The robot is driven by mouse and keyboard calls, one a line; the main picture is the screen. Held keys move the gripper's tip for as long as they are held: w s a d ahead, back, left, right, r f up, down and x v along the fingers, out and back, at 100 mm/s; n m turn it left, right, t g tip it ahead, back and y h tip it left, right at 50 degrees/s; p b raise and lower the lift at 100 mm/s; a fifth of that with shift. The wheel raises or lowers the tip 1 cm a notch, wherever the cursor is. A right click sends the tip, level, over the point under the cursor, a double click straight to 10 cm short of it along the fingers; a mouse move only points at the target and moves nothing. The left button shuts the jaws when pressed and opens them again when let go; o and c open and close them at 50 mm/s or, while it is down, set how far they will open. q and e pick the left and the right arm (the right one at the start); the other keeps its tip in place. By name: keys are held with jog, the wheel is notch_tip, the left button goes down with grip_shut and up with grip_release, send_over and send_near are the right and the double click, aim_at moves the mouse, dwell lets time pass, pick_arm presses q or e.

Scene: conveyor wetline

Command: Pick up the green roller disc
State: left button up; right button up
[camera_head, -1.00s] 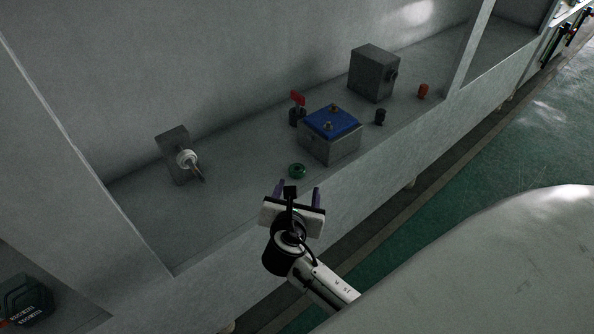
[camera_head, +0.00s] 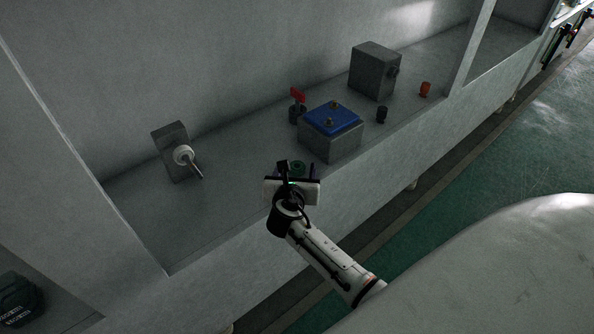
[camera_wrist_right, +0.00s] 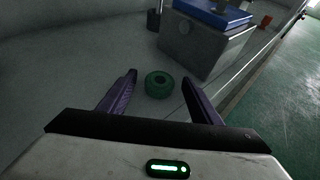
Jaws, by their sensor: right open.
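The green roller disc (camera_head: 298,166) lies flat on the grey shelf, in front of the grey block with the blue top, partly hidden behind my right gripper in the head view. In the right wrist view the disc (camera_wrist_right: 159,84) shows whole, a dark green ring with a hole in its middle. My right gripper (camera_wrist_right: 160,80) is open, its two purple fingers apart on either side of the disc in that view. In the head view the right gripper (camera_head: 296,170) is at the shelf's front edge. I cannot tell its height above the disc. My left gripper is not in view.
The grey block with a blue top (camera_head: 331,138) stands close behind the disc. A bracket with a white roller (camera_head: 183,155) is to the left; shelf between is clear.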

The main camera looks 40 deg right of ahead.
jog(key=c, duration=1.1)
